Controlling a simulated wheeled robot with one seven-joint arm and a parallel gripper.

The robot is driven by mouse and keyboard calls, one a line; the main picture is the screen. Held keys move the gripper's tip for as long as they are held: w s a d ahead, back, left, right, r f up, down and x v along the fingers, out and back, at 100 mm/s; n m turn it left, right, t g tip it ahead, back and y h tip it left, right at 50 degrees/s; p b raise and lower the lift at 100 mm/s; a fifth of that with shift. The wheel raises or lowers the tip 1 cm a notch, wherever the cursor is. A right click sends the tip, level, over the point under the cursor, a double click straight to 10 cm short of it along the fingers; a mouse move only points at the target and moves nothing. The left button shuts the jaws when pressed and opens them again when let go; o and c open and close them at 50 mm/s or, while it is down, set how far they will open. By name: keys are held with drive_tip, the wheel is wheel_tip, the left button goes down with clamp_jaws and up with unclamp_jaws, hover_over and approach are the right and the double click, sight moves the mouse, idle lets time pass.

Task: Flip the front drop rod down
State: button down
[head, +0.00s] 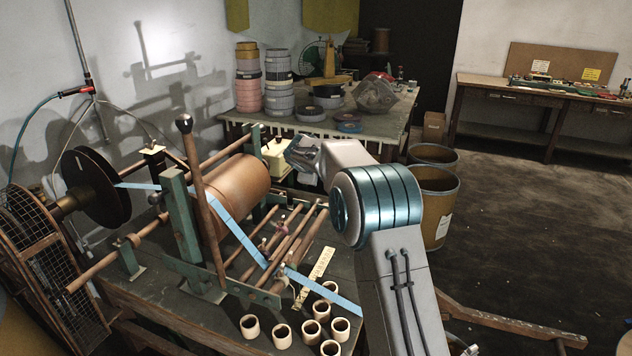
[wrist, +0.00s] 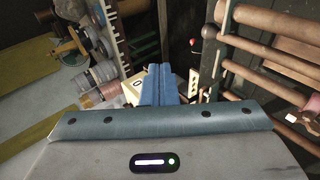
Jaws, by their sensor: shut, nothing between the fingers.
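The winding machine (head: 176,232) stands on a bench at the left in the head view. A brown rod (head: 203,205) with a dark knob stands nearly upright at its near side; I cannot tell for sure whether it is the front drop rod. Several thinner rods (head: 285,240) lie slanted low in the frame. Light-blue tape (head: 232,226) runs across the machine and down over these rods. My gripper (head: 297,153) is above the machine's far right side, beyond the big copper-brown roller (head: 237,195), apart from the upright rod. In the wrist view its blue fingers (wrist: 160,85) are together and empty.
Several small cardboard cores (head: 311,328) stand on the bench's near edge. A cream box (head: 278,158) sits behind the roller, close under my gripper. In the wrist view, machine rods (wrist: 265,55) fill the right side. Tape stacks (head: 250,85) and bins (head: 437,185) stand behind.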

drive_tip(key=shift+s+d+r, duration=0.1)
drive_tip(key=shift+s+r, duration=0.2)
drive_tip(key=shift+r, duration=0.4)
drive_tip(key=shift+s+a+r, duration=0.1)
drive_tip(key=shift+s+r, duration=0.25)
drive_tip(key=shift+r, duration=0.4)
drive_tip(key=shift+s+d+r, duration=0.1)
drive_tip(key=shift+s+r, duration=0.2)
drive_tip(key=shift+r, duration=0.4)
drive_tip(key=s+d+r+m+g, duration=0.1)
drive_tip(key=s+d+m+g, duration=0.2)
drive_tip(key=s, duration=1)
drive_tip(key=s+d+m+g, duration=0.1)
drive_tip(key=s+d+m, duration=0.3)
drive_tip(key=s, duration=0.8)
drive_tip(key=s+f+m+g+y, duration=0.1)
drive_tip(key=s+f+m, duration=0.2)
drive_tip(key=s, duration=1)
drive_tip(key=s+f+m+g+y, duration=0.1)
drive_tip(key=s+f, duration=0.4)
drive_tip(key=s, duration=0.7)
drive_tip(key=m+g, duration=0.1)
drive_tip(key=m, duration=0.1)
drive_tip(key=shift+s+a+m+y, duration=0.15)
drive_tip(key=shift+s+m+y, duration=0.25)
